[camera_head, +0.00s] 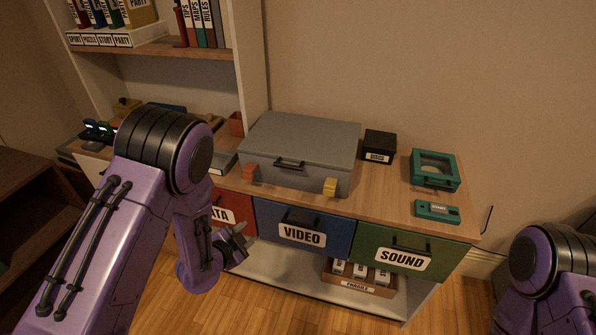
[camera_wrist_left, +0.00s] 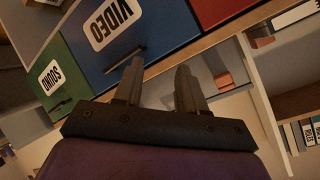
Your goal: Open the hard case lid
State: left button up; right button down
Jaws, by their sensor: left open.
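The grey hard case (camera_head: 305,140) lies flat on the wooden cabinet top with its lid down. Its front carries a dark handle (camera_head: 290,163), a red latch (camera_head: 250,173) at the left and a yellow latch (camera_head: 330,187) at the right. I cannot tell whether the latches are fastened. My left gripper (camera_head: 238,242) is open and empty, below and in front of the case, near the red and blue drawers. Its two fingers also show in the left wrist view (camera_wrist_left: 158,86). My right arm shows at the lower right, but its gripper is out of view.
Blue VIDEO (camera_head: 301,235), green SOUND (camera_head: 402,259) and red drawers (camera_head: 233,207) sit under the cabinet top. A black box (camera_head: 379,145), teal box (camera_head: 434,170) and small teal device (camera_head: 437,211) stand right of the case. My left arm hides part of the cabinet's left side.

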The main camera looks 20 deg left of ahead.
pick_arm(q)
jog(key=w+d+r+m+t+h, duration=0.2)
jog(key=w+r+m, duration=0.4)
jog(key=r, duration=0.1)
jog(key=m+h, duration=0.3)
jog(key=m, duration=0.3)
send_near(287, 168)
jog(key=p+x, duration=0.2)
jog(key=x, duration=0.7)
jog(key=shift+w+d, duration=0.15)
jog(key=shift+w, duration=0.2)
jog(key=shift+w+d, duration=0.15)
jog(key=shift+w, duration=0.15)
jog(key=shift+w+f, duration=0.2)
pick_arm(e)
jog(key=shift+r, duration=0.95)
pick_arm(q)
jog(key=shift+s, duration=0.1)
grip_shut()
